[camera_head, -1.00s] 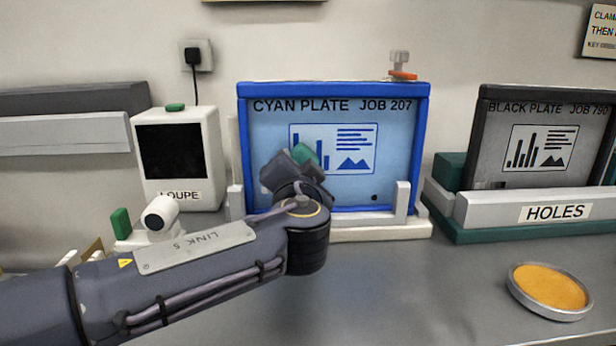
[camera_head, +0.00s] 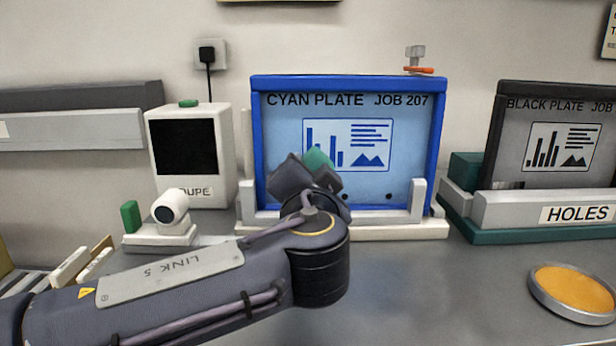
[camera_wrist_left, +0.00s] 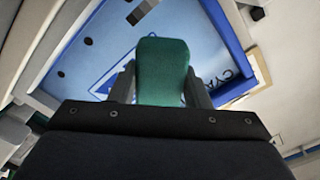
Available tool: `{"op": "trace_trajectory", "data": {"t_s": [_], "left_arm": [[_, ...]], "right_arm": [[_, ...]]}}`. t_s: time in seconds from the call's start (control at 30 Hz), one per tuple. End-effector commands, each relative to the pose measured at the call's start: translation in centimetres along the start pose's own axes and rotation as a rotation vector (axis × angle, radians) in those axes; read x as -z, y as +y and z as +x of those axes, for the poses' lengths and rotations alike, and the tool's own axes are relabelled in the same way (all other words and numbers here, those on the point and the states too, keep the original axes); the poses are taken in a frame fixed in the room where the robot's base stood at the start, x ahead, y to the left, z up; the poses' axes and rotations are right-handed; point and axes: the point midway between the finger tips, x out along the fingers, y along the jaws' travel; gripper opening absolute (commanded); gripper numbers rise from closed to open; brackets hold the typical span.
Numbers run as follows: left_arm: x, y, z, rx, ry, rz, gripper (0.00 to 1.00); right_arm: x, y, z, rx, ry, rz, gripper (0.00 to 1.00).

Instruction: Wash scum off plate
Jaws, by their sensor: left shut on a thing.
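The cyan plate (camera_head: 410,140) stands upright in a blue frame (camera_head: 438,130) on a white stand, marked "CYAN PLATE JOB 207". It bears dark blue chart art and small dark dots low down. My left gripper (camera_wrist_left: 162,88) is shut on a green pad (camera_wrist_left: 163,62), which shows between its fingers in front of the plate. In the head view the pad (camera_head: 318,160) is partly behind the gripper, over the chart's left part. I cannot tell whether the pad touches the plate. No scum is clearly visible. My right gripper is out of view.
A white loupe unit (camera_head: 222,150) and a small white device (camera_head: 172,207) stand left. A black plate (camera_head: 590,160) in a "HOLES" holder (camera_head: 500,208) and a round orange dish (camera_head: 572,290) are right. The front middle bench is clear.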

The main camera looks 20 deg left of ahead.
Motion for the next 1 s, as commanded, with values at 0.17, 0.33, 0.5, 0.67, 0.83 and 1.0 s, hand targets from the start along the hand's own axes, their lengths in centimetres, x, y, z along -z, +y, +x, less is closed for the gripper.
{"op": "trace_trajectory", "data": {"t_s": [0.17,0.33,0.5,0.67,0.83,1.0], "left_arm": [[0.0,0.0,-0.2,0.0,0.0,0.0,0.25],[0.0,0.0,-0.2,0.0,0.0,0.0,0.25],[0.0,0.1,-1.1,-0.001,0.003,-0.001,0.25],[0.0,0.1,-2.6,-0.001,0.003,-0.001,0.25],[0.0,0.0,-3.2,0.0,0.001,0.0,0.25],[0.0,0.0,-3.2,0.0,0.0,0.0,0.25]], "right_arm": [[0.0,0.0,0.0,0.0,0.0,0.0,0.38],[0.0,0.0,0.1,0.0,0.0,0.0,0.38],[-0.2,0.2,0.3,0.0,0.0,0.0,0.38],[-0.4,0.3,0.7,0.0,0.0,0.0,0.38],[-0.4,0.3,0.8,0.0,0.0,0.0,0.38],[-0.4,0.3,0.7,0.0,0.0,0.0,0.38]]}}
